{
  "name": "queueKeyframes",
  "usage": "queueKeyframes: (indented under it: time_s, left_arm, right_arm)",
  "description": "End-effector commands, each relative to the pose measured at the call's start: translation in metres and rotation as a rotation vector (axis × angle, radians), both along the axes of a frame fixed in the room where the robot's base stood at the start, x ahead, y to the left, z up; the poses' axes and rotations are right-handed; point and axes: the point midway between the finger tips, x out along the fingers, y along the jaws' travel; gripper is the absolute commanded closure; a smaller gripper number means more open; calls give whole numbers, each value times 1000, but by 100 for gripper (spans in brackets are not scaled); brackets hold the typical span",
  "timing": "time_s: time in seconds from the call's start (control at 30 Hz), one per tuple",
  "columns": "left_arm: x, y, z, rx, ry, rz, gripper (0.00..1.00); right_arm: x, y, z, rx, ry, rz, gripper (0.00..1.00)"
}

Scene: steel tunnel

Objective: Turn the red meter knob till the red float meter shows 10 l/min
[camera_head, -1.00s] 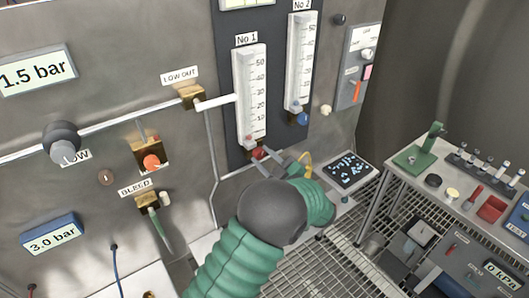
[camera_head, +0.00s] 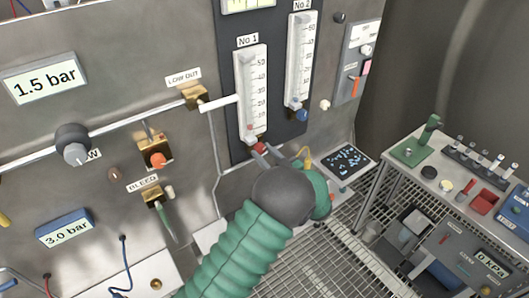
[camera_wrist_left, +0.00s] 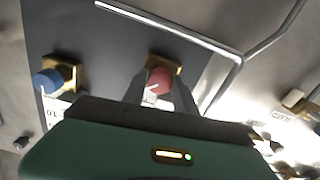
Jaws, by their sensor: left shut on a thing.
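The red meter knob (camera_head: 259,147) sits at the foot of the white No 1 float meter (camera_head: 251,90), which has a printed scale. The float's reading is too small to tell. My left gripper (camera_head: 267,154) reaches up to the knob from below, its wrist and green sleeve covering part of the panel. In the left wrist view the red knob (camera_wrist_left: 160,80) sits between the two fingers of the gripper (camera_wrist_left: 158,90), which are shut on it. A pale mark shows on the knob's face. My right gripper is in neither current view.
The No 2 meter (camera_head: 300,60) stands to the right, with a blue knob (camera_head: 303,117) below it. A thin pipe runs down left of the No 1 meter. A dark speckled panel (camera_head: 346,161) and a bench (camera_head: 400,168) with small items stand at right.

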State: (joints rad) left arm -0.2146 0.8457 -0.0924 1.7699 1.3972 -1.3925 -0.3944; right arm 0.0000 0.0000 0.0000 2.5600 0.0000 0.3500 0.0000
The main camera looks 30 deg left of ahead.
Motion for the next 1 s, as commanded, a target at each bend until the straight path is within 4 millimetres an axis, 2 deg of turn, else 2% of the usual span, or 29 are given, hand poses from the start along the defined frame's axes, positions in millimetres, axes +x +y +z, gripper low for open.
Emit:
queueKeyframes:
  time_s: [0.27,0.3,0.43,0.77,0.87,1.0]
  left_arm:
    - [1,-1,0,0,-1,-3,100]
    - [1,-1,0,0,-1,-3,61]
    - [1,0,0,0,-1,-2,44]
    - [-1,-3,0,-1,-2,-2,44]
    - [-5,-14,-1,0,-2,-4,44]
    - [-17,-47,-3,-1,-2,-6,44]
  right_arm:
    - [0,0,0,0,0,0,41]
    - [0,0,0,0,0,0,41]
    - [0,0,0,0,0,0,41]
    - [0,0,-1,0,0,0,41]
    - [0,0,-5,0,0,0,41]
    - [0,0,-14,0,0,0,41]
